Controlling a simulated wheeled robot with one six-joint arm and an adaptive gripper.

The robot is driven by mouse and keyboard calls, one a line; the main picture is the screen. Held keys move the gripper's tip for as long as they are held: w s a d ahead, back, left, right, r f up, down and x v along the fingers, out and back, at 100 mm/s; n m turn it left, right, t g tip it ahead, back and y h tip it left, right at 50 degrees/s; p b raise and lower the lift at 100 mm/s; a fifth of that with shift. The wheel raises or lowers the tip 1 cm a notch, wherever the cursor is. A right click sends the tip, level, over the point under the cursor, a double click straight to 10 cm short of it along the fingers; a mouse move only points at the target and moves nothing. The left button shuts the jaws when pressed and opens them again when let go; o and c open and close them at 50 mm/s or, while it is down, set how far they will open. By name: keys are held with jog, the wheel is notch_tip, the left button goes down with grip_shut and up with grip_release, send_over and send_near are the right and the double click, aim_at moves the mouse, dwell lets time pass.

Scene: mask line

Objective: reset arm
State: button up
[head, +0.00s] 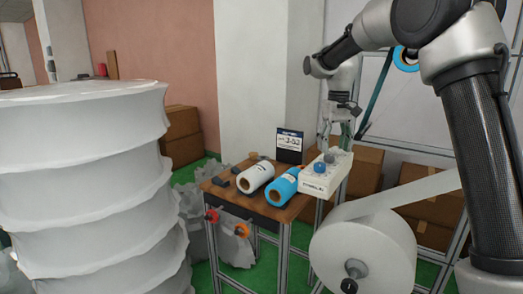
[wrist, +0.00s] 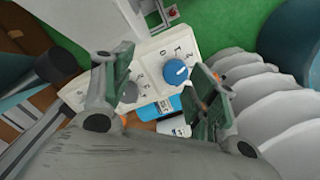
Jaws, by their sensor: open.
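My arm reaches in from the right in the head view, with my gripper (head: 336,143) pointing down just above a white control box (head: 325,184). The box has a blue knob (head: 320,168) and a grey knob (head: 330,157) on top. In the wrist view, my gripper (wrist: 161,68) is open, its two fingers apart with nothing held between them. The box (wrist: 150,52) lies beyond the fingertips, and its blue knob (wrist: 177,72) shows between them. The grey knob is partly hidden by the left finger.
A wooden table (head: 244,205) left of the box holds a white roll (head: 257,177), a blue roll (head: 283,187) and a sign (head: 290,145). A large white roll (head: 370,245) stands in front. Stacked white rolls (head: 85,190) fill the left. Cardboard boxes (head: 365,165) stand behind.

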jog(key=s+d+m+t, duration=0.1)
jog(key=s+d, duration=0.3)
jog(key=s, duration=0.8)
jog(key=s+d+r+m+t, duration=0.1)
jog(key=s+d, duration=0.3)
jog(key=s, duration=0.8)
jog(key=s+d+m+t, duration=0.1)
jog(key=s+d, duration=0.4)
jog(key=s, duration=0.7)
jog(key=shift+s+r+t, duration=0.35)
jog(key=shift+t, duration=0.45)
jog(key=shift+d, duration=0.1)
